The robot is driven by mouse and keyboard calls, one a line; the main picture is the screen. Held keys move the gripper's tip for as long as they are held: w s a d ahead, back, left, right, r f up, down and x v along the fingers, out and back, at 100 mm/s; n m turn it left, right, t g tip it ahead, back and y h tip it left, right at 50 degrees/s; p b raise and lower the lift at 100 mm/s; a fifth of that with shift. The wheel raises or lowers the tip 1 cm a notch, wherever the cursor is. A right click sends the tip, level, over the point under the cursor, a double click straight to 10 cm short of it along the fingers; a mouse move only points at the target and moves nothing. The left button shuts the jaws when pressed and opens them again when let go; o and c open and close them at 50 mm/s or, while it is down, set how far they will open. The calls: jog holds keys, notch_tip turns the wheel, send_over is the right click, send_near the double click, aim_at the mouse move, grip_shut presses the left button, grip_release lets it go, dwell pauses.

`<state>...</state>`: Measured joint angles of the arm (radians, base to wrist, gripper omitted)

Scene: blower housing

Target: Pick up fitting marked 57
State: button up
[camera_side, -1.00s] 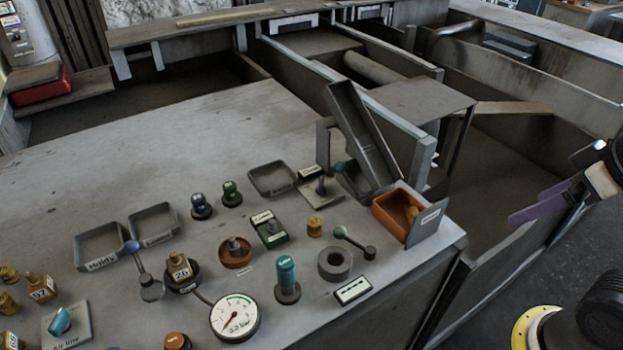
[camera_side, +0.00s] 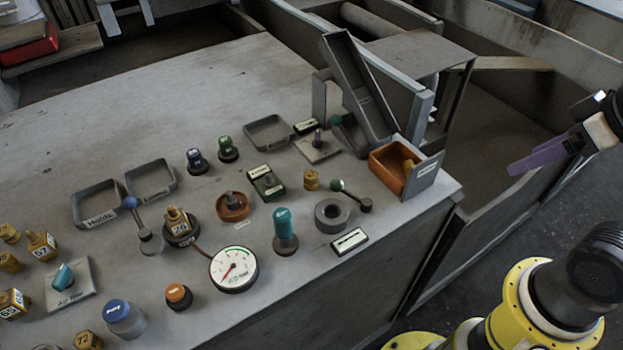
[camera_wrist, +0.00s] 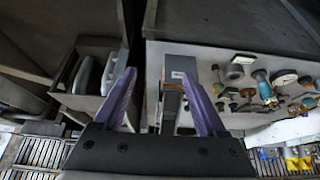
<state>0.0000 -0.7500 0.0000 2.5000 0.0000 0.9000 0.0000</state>
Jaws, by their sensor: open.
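The fitting marked 57 (camera_side: 41,246) is a brass-coloured piece with a white number label. It stands on the grey bench near the left edge of the side view. I cannot pick it out in the wrist view. My gripper (camera_side: 540,156) has purple fingers and hangs off the bench's right end, far from the fitting. In the wrist view my gripper (camera_wrist: 160,100) is open, with its fingers wide apart and nothing held between them.
Other brass fittings, including one marked 26 (camera_side: 178,221) and one marked 72 (camera_side: 88,341), stand nearby. A dial gauge (camera_side: 234,269), knobs, levers and an orange bin (camera_side: 386,172) crowd the bench's front. The bench's back left is clear.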

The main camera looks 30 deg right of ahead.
dwell(0.3)
jog(key=w+a+r+n, duration=0.1)
jog(key=w+r+n, duration=0.5)
jog(key=r+n, duration=0.15)
jog(key=n+g, duration=0.6)
jog(key=n, duration=0.4)
send_over(311, 175)
notch_tip(311, 175, down, 9)
notch_tip(311, 175, down, 14)
jog(key=shift+r, duration=0.15)
